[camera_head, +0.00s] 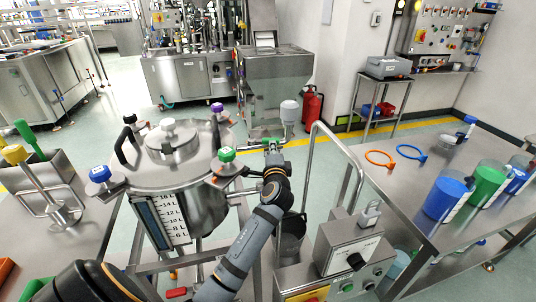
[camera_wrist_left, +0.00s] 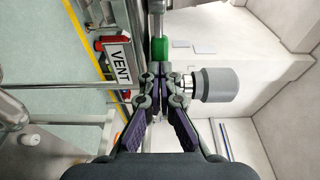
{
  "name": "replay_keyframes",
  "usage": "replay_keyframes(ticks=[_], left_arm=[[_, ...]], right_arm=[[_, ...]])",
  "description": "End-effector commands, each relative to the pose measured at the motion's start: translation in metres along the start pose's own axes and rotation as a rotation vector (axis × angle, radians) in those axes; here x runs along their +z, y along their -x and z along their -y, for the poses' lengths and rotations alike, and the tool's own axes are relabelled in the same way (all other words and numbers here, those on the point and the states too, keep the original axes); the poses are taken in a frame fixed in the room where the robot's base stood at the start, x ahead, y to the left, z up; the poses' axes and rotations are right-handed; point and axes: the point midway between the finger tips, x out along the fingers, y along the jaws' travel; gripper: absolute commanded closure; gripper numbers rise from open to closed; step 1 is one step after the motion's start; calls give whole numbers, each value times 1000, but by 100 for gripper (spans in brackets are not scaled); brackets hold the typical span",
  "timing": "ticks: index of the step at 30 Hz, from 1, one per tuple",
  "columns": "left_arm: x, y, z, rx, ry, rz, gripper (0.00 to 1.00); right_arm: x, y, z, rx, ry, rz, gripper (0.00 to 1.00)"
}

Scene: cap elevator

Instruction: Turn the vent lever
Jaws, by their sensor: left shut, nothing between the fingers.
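The vent lever has a green grip (camera_wrist_left: 160,48) on a steel rod, seen in the left wrist view beside a white VENT label (camera_wrist_left: 117,62). In the head view, a bit of the green lever (camera_head: 256,141) shows at the right side of the steel vessel (camera_head: 200,205). My left gripper (camera_wrist_left: 157,82) is shut and empty, with its fingertips close to the end of the green grip. I cannot tell whether they touch. The left gripper (camera_head: 272,147) also shows in the head view, partly covering the lever. My right gripper is in neither view.
A grey capped cylinder (camera_wrist_left: 216,85) stands close to the fingertips; it also shows in the head view (camera_head: 289,112). Green (camera_head: 226,155), blue and purple knobs ring the vessel lid. A curved rail (camera_head: 340,140) and a control box (camera_head: 350,250) stand to the right.

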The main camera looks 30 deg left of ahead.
Motion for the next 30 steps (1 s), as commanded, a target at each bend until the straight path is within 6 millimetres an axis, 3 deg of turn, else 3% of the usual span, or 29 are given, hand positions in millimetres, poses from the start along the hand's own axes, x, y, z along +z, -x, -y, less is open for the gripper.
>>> replay_keyframes(ticks=[12, 30], left_arm=[[-7, -16, 1, -2, -3, -6, 100], [-8, -19, 0, -2, -3, -6, 100]], right_arm=[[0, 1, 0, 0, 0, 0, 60], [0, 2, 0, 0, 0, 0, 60]])
